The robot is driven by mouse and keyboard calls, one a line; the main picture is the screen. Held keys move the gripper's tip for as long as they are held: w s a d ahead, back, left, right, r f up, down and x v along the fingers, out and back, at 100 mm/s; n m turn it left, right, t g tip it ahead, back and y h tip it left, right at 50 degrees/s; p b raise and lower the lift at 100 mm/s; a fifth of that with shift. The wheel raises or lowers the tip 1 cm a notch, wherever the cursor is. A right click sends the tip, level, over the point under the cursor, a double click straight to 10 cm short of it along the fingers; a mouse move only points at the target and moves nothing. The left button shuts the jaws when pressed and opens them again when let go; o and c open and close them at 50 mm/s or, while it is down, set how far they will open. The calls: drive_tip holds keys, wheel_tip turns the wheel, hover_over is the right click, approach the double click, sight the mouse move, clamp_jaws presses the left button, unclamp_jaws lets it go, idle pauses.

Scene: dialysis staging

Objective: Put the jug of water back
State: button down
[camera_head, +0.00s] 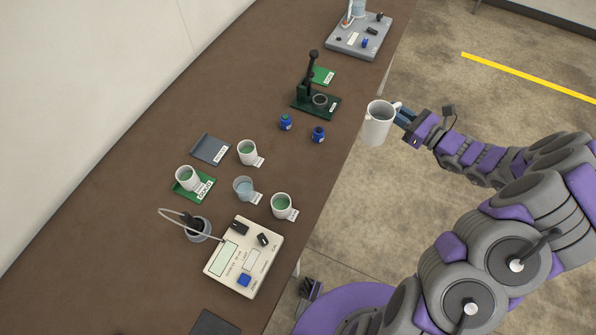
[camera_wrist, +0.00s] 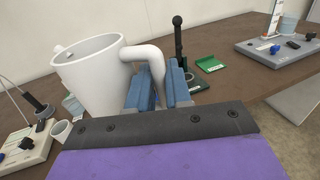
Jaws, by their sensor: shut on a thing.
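A white jug (camera_head: 377,126) is held by its handle in my gripper (camera_head: 403,117), in the air just off the right edge of the table (camera_head: 120,225). It looks about upright in the head view. In the wrist view the jug (camera_wrist: 92,82) fills the left, and the blue fingers of my gripper (camera_wrist: 163,84) are closed around its white handle. I cannot see whether water is in the jug.
Cups of green liquid (camera_head: 248,149) and a clear cup (camera_head: 244,187) stand on the table with a cream meter (camera_head: 243,258). Farther back are two blue-capped vials (camera_head: 286,122), a dark green press (camera_head: 316,101), a green pad (camera_head: 322,76) and a grey device (camera_head: 357,38). A dark grey pad (camera_head: 210,149) is bare.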

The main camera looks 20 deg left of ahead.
drive_tip(key=s+a+f+n+g+b, duration=0.1)
drive_tip(key=s+a+f+n+g, duration=0.15)
drive_tip(key=a, duration=0.55)
drive_tip(key=s+a+f+n+g+y+b, duration=0.15)
drive_tip(key=a+f+g, duration=0.25)
drive_tip(key=a, duration=0.4)
drive_tip(key=s+a+f+n+g+h, duration=0.1)
drive_tip(key=s+a+f+n+g, duration=0.25)
drive_tip(key=a, duration=0.45)
drive_tip(key=shift+m+y, duration=0.25)
drive_tip(key=shift+m, duration=0.2)
wheel_tip(320, 180, down, 9)
drive_tip(key=b, duration=0.2)
drive_tip(key=shift+w+a+f+b, duration=0.1)
drive_tip(key=shift+w+b, duration=0.05)
drive_tip(key=shift+b, duration=0.2)
drive_tip(key=c, duration=1.1)
unclamp_jaws()
drive_tip(key=shift+o, duration=0.2)
